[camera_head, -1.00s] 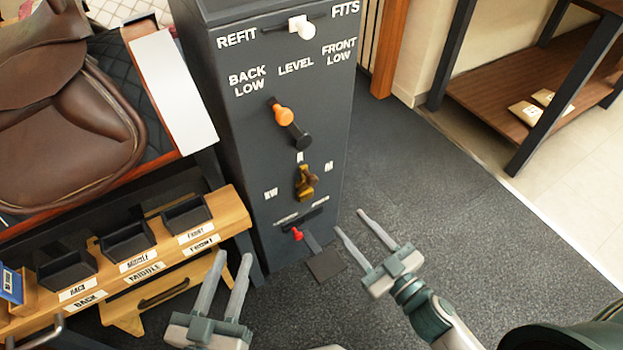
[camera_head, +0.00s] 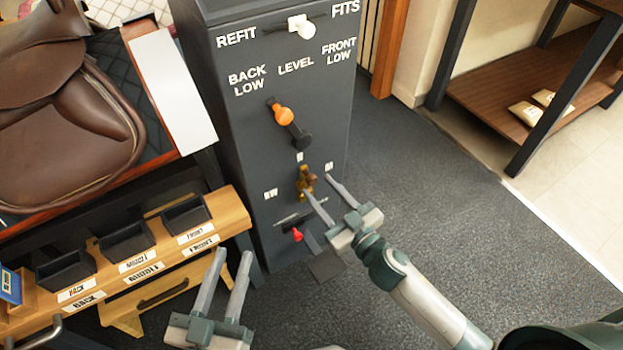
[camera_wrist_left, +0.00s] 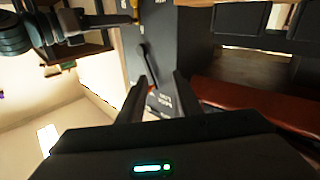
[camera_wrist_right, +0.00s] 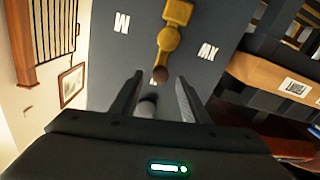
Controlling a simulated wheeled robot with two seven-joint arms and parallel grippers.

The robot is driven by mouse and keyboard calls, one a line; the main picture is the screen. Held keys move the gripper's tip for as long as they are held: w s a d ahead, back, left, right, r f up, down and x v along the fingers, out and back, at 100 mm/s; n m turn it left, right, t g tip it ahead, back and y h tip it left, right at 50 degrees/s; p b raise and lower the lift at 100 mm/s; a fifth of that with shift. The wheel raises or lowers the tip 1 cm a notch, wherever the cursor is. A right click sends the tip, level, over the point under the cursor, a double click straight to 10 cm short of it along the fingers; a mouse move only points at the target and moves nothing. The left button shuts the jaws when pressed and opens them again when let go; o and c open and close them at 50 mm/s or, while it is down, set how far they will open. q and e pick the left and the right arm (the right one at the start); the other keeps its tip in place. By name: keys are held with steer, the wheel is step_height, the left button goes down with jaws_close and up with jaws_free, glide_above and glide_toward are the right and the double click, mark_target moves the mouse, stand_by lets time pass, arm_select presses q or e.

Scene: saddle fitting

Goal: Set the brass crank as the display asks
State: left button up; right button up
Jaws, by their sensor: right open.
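The brass crank (camera_head: 305,184) is on the front of the dark grey cabinet, below the orange-knobbed lever. Small white letter marks surround it. In the right wrist view the crank (camera_wrist_right: 169,40) has a yellow arm and a darker end knob (camera_wrist_right: 160,74). My right gripper (camera_head: 317,187) is open in front of the crank, its fingertips to either side of the end knob in the wrist view; I cannot tell whether they touch it. My left gripper (camera_head: 234,252) is open and empty, low and left of the cabinet. I cannot make out a display readout.
The cabinet (camera_head: 225,110) also bears a white REFIT/FITS slider (camera_head: 301,26), the orange LEVEL lever (camera_head: 283,115) and a small red-tipped lever (camera_head: 297,235) below the crank. A wooden bin rack (camera_head: 240,213) and a saddle (camera_head: 70,130) stand left. Floor to the right is clear.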

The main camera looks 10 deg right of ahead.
mark_target(314, 183)
steer(key=shift+x, duration=2.35)
jaws_close()
